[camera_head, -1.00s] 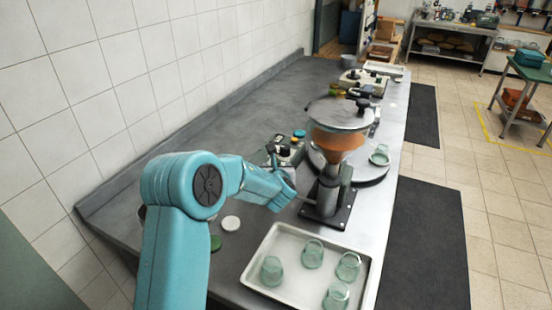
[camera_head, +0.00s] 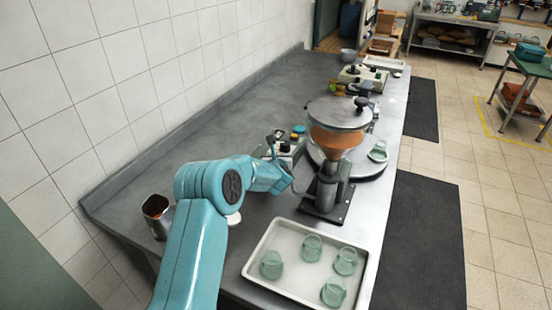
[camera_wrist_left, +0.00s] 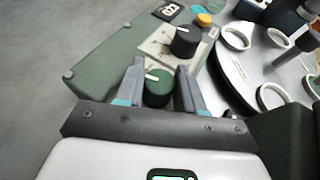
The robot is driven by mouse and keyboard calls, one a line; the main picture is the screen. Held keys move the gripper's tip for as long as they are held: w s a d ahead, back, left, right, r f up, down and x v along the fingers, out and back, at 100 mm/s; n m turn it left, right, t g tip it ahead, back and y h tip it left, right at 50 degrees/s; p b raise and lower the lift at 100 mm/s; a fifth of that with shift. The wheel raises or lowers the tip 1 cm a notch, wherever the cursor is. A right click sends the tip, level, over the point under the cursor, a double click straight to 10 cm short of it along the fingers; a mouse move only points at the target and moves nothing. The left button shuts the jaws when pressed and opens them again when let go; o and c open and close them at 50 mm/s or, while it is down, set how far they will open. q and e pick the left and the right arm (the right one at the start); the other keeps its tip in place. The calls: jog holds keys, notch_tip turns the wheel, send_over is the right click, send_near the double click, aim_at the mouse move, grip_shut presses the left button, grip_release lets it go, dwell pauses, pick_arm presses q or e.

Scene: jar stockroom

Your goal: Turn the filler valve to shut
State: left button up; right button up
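The filler has an orange hopper (camera_head: 335,140) with a grey lid, on a stand bolted to a black plate. Beside it is a green-grey control box (camera_wrist_left: 105,62), also visible in the head view (camera_head: 289,148). The box carries a green knob (camera_wrist_left: 157,92) with a white pointer line and a black knob (camera_wrist_left: 184,42) with its own white line. I cannot tell which part is the filler valve. My left gripper (camera_wrist_left: 159,78) is open, its fingers on either side of the green knob. Contact cannot be told. My right gripper is not in view.
A white tray (camera_head: 262,287) with several upturned glass jars lies in front. A round turntable (camera_head: 368,166) stands beside the filler, with a jar on it. A metal cup (camera_head: 157,215) stands near the wall. The grey bench at the back left is clear.

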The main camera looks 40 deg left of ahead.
pick_arm(q)
jog(key=shift+n, duration=0.4)
jog(key=shift+w+d+n+g+y, duration=0.1)
jog(key=shift+n+g+y, duration=0.8)
jog(key=shift+g+y, duration=0.15)
jog(key=shift+n+g+y+b, duration=0.35)
jog(key=shift+n+g+y, duration=0.4)
jog(key=shift+n+g, duration=0.95)
jog(key=shift+r, duration=0.1)
jog(key=o, duration=1)
jog(key=shift+c, duration=0.2)
jog(key=shift+m, duration=0.3)
